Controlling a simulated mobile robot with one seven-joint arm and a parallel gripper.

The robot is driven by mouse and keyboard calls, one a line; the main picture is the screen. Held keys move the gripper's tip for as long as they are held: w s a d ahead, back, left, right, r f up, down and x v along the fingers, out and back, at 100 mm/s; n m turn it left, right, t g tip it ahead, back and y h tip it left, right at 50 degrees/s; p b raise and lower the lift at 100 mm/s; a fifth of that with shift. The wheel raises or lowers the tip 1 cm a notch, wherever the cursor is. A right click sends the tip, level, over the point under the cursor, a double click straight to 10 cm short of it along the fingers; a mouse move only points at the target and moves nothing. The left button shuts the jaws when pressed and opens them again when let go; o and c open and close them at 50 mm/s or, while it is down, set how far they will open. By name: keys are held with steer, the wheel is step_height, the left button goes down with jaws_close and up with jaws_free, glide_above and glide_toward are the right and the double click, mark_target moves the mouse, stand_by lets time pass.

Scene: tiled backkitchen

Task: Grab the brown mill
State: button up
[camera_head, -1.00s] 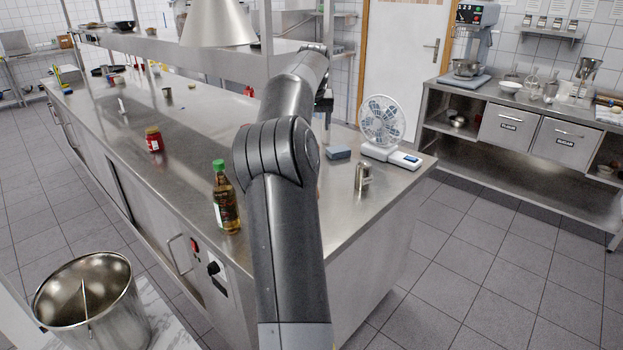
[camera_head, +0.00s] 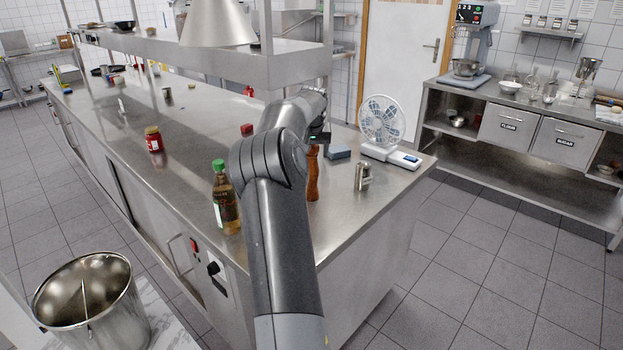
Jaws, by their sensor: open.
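The brown mill (camera_head: 313,176) stands upright on the steel counter (camera_head: 345,212), just right of my arm. Its left side is partly behind my arm. My gripper (camera_head: 318,138) is at the top end of the mill, at the far end of my bent arm. Its jaws are open, though the fingers are small and mostly hidden. I cannot tell whether they touch the mill or stand around its top.
A green-capped bottle (camera_head: 226,200) stands left of my arm. A metal canister (camera_head: 363,176), a blue sponge (camera_head: 339,152) and a white fan (camera_head: 381,124) stand right of the mill. A red-capped item (camera_head: 246,130) is behind my arm. A steel shelf (camera_head: 290,65) overhangs the counter.

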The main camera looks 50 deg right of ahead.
steer(key=shift+x, duration=1)
jaws_close()
